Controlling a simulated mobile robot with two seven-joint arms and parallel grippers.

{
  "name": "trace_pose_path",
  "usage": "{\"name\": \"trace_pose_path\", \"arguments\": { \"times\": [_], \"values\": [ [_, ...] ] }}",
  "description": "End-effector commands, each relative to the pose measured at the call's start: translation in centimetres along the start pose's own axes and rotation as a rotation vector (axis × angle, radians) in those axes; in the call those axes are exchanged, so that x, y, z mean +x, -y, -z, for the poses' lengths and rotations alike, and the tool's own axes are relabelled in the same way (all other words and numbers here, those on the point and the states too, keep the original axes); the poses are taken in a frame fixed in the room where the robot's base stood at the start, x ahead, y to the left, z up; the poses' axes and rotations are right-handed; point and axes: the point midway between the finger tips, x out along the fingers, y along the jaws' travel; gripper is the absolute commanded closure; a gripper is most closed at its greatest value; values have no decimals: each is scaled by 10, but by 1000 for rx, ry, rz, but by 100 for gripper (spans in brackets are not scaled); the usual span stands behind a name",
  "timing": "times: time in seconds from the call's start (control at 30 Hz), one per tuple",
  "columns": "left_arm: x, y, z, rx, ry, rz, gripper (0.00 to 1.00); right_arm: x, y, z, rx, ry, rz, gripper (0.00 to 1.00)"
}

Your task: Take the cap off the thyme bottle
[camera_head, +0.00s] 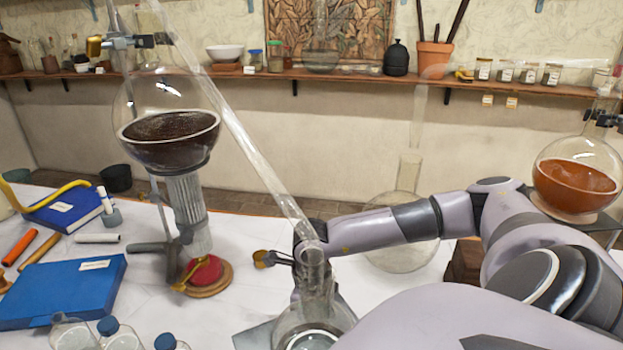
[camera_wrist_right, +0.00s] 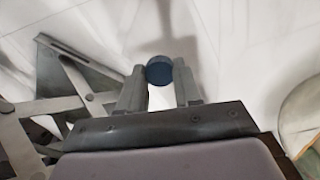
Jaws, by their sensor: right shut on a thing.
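In the right wrist view a round dark blue cap (camera_wrist_right: 159,70) sits between the two fingertips of my right gripper (camera_wrist_right: 160,76), which is shut on it. I see no bottle body under the cap, and cannot tell whether one is hidden below it. In the head view my right arm reaches in from the right, and its gripper is mostly hidden behind clear glassware at the bottom centre. Bottles with blue caps (camera_head: 107,326) (camera_head: 166,342) stand at the bottom left edge, cut off by the frame. No thyme label is readable. My left gripper is not in view.
A tall glass flask with dark contents (camera_head: 168,140) stands on the left, its long tube slanting down to a clear receiver flask (camera_head: 312,318). A blue book (camera_head: 62,291) lies at left. A flask of orange-brown liquid (camera_head: 576,180) stands at right.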

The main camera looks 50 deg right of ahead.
Motion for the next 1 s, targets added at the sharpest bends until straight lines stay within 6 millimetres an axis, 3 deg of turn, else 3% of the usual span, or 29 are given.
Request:
{"name": "trace_pose_path", "arguments": {
  "times": [0.37, 0.73, 0.77, 0.83, 1.0],
  "values": [
    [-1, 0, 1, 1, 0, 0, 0, 43, 0, 0, -1, -2, -1, 100],
    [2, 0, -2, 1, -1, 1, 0, 49, 0, 0, -1, -1, 0, 100],
    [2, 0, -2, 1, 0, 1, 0, 49, 0, 0, -1, 0, 0, 64],
    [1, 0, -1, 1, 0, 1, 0, 48, 0, 0, -1, 0, 0, 41],
    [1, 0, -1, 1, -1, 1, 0, 48, 0, 0, -1, -1, 0, 41]
  ]
}}
